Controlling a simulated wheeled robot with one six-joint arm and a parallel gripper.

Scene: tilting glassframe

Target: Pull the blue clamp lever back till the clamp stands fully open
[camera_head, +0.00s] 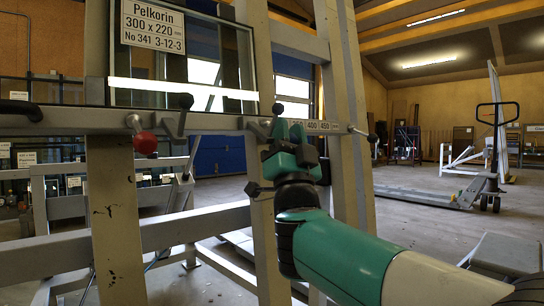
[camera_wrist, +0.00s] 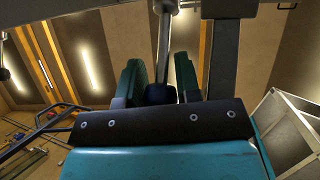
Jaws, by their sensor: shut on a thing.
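The clamp lever shows in the wrist view as a thin grey rod ending in a dark blue knob (camera_wrist: 160,94). My gripper (camera_head: 289,131) is at the ledge of the tilting frame, right of the glass pane, with its green fingers pointing up. In the wrist view my gripper (camera_wrist: 159,74) has one finger on each side of the knob and is shut on it. The rod runs up out of the wrist picture. In the head view the fingers hide the blue knob. The clamp's jaw cannot be made out, so how far it stands open cannot be told.
A glass pane (camera_head: 187,52) labelled Pelkorin stands on the ledge (camera_head: 215,123). A red knob (camera_head: 145,143) and black ball knobs (camera_head: 186,101) sit along the ledge. A pale upright (camera_head: 345,110) stands close right of my gripper. Open floor and a pallet truck (camera_head: 490,150) lie further right.

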